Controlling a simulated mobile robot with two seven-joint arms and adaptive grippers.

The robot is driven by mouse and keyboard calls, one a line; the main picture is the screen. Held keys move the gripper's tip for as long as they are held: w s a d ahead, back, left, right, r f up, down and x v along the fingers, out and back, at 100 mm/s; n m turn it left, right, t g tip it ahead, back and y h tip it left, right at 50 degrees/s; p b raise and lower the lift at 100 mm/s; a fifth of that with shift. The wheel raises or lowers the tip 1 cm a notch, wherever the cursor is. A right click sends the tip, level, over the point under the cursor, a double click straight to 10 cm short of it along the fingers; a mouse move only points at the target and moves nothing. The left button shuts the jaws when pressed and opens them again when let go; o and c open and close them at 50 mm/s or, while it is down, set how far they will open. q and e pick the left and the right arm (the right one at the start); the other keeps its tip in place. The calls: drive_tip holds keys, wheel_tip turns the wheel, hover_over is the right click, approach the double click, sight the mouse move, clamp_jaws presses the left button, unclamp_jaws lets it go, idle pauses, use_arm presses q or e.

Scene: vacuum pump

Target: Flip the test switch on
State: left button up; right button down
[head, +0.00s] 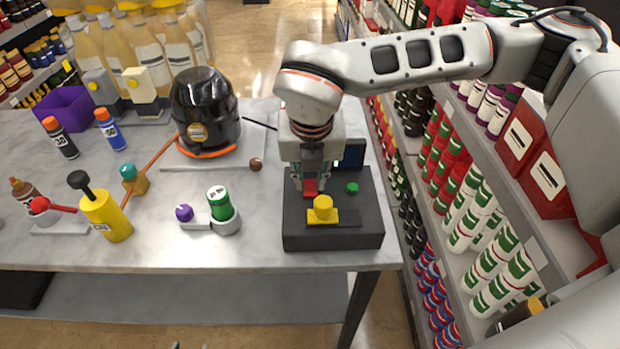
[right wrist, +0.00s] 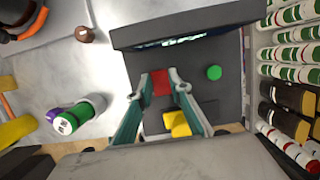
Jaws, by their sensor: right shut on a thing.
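A dark test box (head: 300,234) stands at the right end of the table, with a small screen (head: 352,154) at its back. A red switch piece (head: 310,188) is on its top, and it also shows in the right wrist view (right wrist: 160,82). My right gripper (head: 309,183) comes down from above, with its fingers shut on the red piece. In the right wrist view, the fingers stand on either side of it. A yellow block (head: 322,210) sits in front of it, and a green button (head: 352,187) is to its right. My left gripper is not clearly visible.
Shelves of bottles (head: 490,215) run along the table's right side.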

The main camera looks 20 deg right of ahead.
sight(311, 203)
drive_tip(key=c, duration=1.8)
unclamp_jaws()
drive_tip(key=shift+c, duration=0.2)
drive_tip(key=v, duration=1.2)
